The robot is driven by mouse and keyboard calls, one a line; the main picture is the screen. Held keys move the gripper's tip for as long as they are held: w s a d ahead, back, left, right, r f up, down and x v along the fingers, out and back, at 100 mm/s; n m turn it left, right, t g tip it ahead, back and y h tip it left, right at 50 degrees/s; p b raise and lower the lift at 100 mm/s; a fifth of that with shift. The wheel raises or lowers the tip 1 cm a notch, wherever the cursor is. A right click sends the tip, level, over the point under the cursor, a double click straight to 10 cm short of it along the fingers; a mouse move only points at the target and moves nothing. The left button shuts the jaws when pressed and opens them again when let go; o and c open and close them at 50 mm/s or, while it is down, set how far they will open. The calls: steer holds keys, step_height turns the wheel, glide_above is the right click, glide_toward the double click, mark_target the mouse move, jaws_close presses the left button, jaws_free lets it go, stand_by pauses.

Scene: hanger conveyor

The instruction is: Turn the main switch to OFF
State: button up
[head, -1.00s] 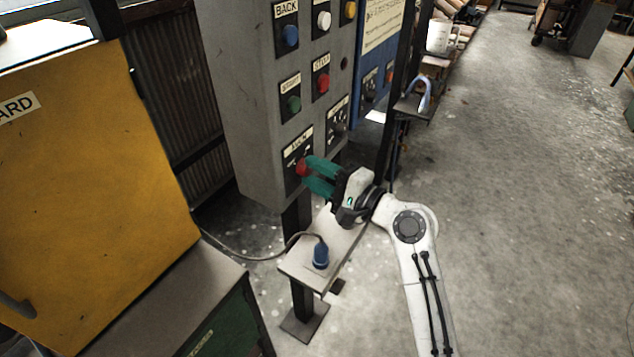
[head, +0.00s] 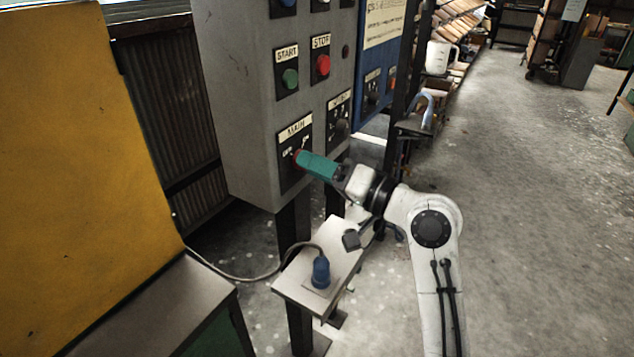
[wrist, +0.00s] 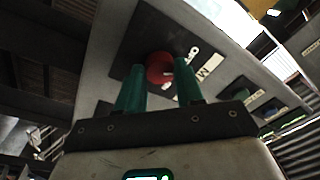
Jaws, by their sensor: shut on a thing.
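The main switch (head: 296,156) is a red knob on a black plate under a MAIN label, low on the grey control box. Small OFF and ON marks show around it. In the wrist view the red knob (wrist: 159,66) sits between my two teal fingertips, with a white mark beside it. My gripper (head: 303,159) reaches in from the right and is shut on the knob. In the head view one finger hides the other and most of the knob, so its exact pointing is hard to tell.
The green START button (head: 290,78), red STOP button (head: 323,65) and a black selector (head: 341,130) are close by on the box. A small shelf (head: 300,284) with a blue plug (head: 320,271) juts out below. A yellow cabinet (head: 75,170) stands left; open floor lies right.

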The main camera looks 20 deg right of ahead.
steer(key=shift+f+n+b, duration=0.2)
steer(key=shift+n+b, duration=1.1)
steer(key=shift+n, duration=0.3)
steer(key=o, duration=1)
steer(key=shift+r, duration=0.15)
steer(key=shift+o, duration=0.2)
steer(key=shift+d, duration=0.1)
steer(key=v, duration=1)
steer(key=shift+s+d+b, duration=0.2)
steer(key=shift+d+b, duration=0.05)
steer(key=shift+b, duration=0.1)
